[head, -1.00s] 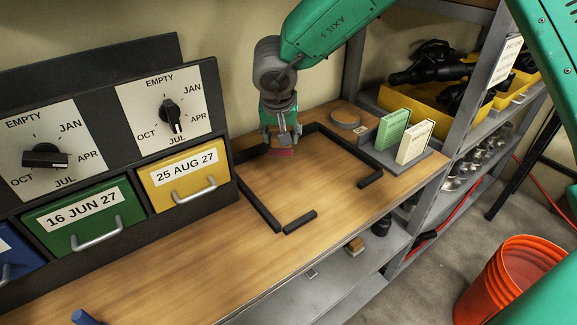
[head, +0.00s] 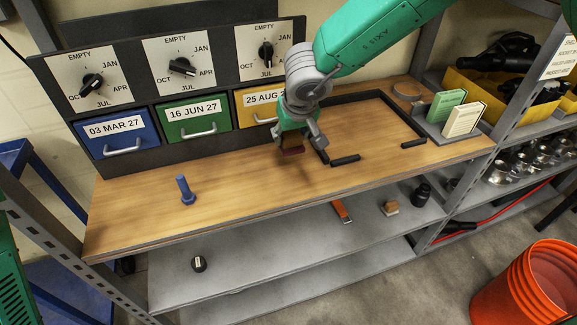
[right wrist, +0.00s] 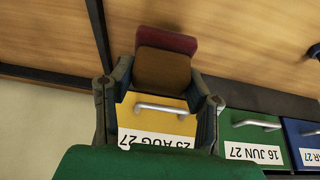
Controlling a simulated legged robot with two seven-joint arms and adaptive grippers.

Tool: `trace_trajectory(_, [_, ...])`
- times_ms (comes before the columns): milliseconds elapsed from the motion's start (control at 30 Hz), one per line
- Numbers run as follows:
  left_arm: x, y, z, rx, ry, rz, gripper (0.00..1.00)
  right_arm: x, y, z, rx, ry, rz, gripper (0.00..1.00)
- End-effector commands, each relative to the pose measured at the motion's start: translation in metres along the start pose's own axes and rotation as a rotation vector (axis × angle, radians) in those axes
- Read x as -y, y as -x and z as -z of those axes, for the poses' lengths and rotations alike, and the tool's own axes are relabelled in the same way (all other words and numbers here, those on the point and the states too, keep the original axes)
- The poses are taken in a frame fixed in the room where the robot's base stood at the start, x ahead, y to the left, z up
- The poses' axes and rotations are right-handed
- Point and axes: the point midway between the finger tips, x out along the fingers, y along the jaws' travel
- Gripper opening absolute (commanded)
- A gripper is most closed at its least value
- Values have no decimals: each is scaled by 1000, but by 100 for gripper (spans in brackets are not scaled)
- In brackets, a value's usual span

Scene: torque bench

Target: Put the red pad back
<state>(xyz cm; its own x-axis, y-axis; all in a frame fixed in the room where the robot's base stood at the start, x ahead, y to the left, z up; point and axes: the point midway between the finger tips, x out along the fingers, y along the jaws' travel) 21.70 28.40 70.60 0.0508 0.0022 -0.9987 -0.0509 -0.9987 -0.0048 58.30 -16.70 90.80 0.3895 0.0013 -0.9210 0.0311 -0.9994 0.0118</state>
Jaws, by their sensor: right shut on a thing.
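The red pad (head: 292,151) is a small block with a dark red end. My right gripper (head: 297,140) is shut on it and holds it over the wooden bench, in front of the yellow drawer (head: 248,107) and left of the black frame (head: 345,160). In the right wrist view the pad (right wrist: 167,40) sits between the fingertips (right wrist: 160,75), its red end outward and a brown face toward the camera. I cannot tell exactly how high it is above the wood. My left gripper is not in view.
A green booklet (head: 447,105) and a cream booklet (head: 464,119) stand in a grey holder at the right. A blue bolt-like piece (head: 185,190) stands on the bench (head: 240,205). The blue drawer (head: 118,135) and green drawer (head: 193,121) are shut. The bench's front is mostly clear.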

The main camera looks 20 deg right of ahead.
Motion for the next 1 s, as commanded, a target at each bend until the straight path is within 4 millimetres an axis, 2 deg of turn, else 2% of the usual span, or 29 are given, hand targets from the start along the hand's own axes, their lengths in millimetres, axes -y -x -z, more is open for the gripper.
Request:
trace_trajectory(33, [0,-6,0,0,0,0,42,0,-12,-6,2,1,-3,16])
trace_trajectory(267, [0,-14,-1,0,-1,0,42,4,-32,-15,0,2,-6,16])
trace_trajectory(500, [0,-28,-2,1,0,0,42,5,-65,-28,-1,2,-6,16])
trace_trajectory(867, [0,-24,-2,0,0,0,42,2,-67,-30,0,-2,-3,16])
trace_trajectory(900, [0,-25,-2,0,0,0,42,3,-67,-29,0,-2,-4,56])
trace_trajectory(933, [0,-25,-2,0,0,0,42,3,-67,-29,0,-2,-4,63])
trace_trajectory(1000, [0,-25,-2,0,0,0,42,4,-67,-29,-1,-1,-5,63])
